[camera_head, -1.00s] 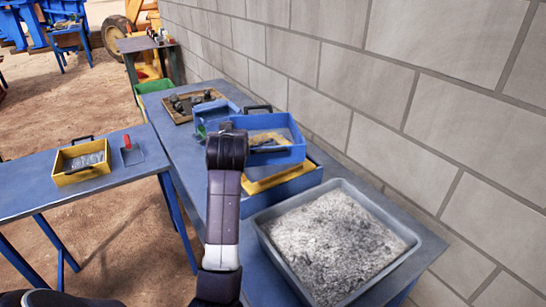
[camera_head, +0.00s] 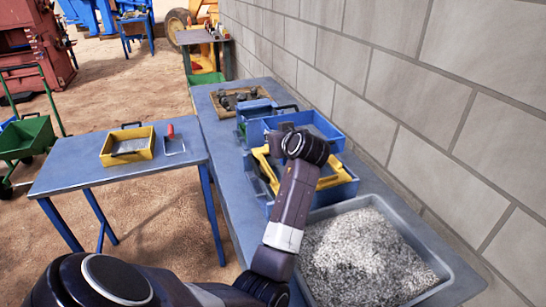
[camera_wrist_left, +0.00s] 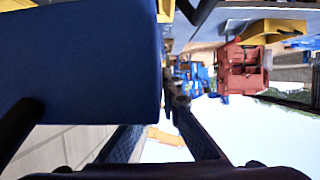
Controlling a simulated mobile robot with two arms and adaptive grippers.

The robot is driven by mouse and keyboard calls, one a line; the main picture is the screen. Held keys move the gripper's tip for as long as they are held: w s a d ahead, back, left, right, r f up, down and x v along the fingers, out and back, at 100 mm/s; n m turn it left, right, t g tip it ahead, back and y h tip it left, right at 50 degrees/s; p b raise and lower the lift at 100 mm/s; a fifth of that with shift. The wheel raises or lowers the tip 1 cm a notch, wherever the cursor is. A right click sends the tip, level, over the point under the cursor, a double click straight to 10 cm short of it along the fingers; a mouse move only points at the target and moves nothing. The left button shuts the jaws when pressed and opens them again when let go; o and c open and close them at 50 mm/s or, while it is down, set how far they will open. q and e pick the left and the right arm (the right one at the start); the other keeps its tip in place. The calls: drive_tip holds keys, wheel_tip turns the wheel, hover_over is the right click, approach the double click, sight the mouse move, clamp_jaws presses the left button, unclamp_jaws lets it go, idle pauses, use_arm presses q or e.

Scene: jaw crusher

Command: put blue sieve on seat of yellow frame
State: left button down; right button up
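The blue sieve (camera_head: 330,133), a shallow box with a dark handle, is at the back table in the head view, beyond my left wrist. The yellow frame (camera_head: 333,178) is nearer and lower, with its left side exposed; I cannot tell whether the sieve touches it. My left arm reaches over both, and its wrist hides the fingers and part of the frame. In the left wrist view a large blue wall, probably the sieve (camera_wrist_left: 80,60), fills the upper left. Dark finger parts of my left gripper (camera_wrist_left: 178,100) show low; their grip is unclear. My right gripper is out of view.
A grey tray of crushed stone (camera_head: 365,262) stands close in front of the frame. A wooden tray with dark pieces (camera_head: 240,98) lies farther back. A side table (camera_head: 75,168) holds a yellow box (camera_head: 128,148). A block wall (camera_head: 400,110) bounds the right.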

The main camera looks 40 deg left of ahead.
use_arm(q)
wheel_tip(320, 180, down, 3)
drive_tip(key=shift+r, duration=0.1)
drive_tip(key=shift+f, duration=0.65)
wheel_tip(320, 180, down, 4)
drive_tip(key=shift+r, duration=0.1)
drive_tip(key=c, duration=2.2)
unclamp_jaws()
drive_tip(key=shift+c, duration=0.2)
drive_tip(key=shift+o, duration=0.4)
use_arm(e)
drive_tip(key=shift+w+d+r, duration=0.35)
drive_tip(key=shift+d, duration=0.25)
use_arm(q)
drive_tip(key=shift+s+d+p, duration=0.1)
drive_tip(key=shift+p, duration=0.25)
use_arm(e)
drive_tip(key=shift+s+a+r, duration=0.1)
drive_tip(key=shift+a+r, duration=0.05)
